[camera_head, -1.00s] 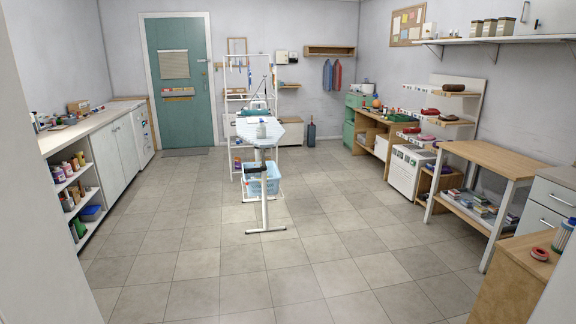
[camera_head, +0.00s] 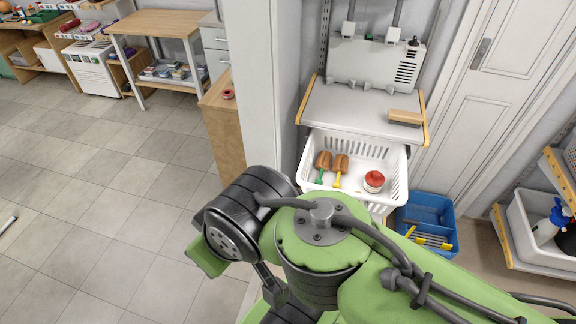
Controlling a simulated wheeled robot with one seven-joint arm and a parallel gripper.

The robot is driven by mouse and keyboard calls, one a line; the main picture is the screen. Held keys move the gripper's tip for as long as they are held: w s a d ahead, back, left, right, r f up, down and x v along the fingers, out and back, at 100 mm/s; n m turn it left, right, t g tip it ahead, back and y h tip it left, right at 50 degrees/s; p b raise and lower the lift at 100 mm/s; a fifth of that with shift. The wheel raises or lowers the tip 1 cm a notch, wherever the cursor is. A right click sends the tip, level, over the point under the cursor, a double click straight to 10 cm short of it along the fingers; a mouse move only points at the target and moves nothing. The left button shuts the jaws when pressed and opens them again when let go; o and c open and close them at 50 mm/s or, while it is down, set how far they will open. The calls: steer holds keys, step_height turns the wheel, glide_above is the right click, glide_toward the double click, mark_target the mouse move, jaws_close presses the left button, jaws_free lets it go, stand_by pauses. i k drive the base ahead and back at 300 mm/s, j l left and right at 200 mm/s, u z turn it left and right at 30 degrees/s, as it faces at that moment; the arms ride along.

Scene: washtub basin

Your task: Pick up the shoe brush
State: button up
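A tan wooden block (camera_head: 405,118) lies on the right part of a grey-topped shelf; it looks like the shoe brush, though I cannot make out bristles. Below it, a white slatted basket (camera_head: 392,160) holds two brown-headed items, one with a green handle (camera_head: 322,163) and one with a yellow handle (camera_head: 340,166); I cannot tell whether these are brushes. A red-lidded round tin (camera_head: 373,182) is in the basket too. My green and black arm fills the lower middle, in front of the basket. My gripper is not visible.
A blue crate (camera_head: 420,208) with yellow-handled items stands on the floor right of the basket. A white wall column (camera_head: 252,90) is left of the shelf, and a white door (camera_head: 500,85) is at right. Open tiled floor (camera_head: 110,190) lies to the left.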

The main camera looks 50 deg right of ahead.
mark_target(401, 118)
steer(key=z, duration=2.3)
steer(key=k+l, duration=0.05)
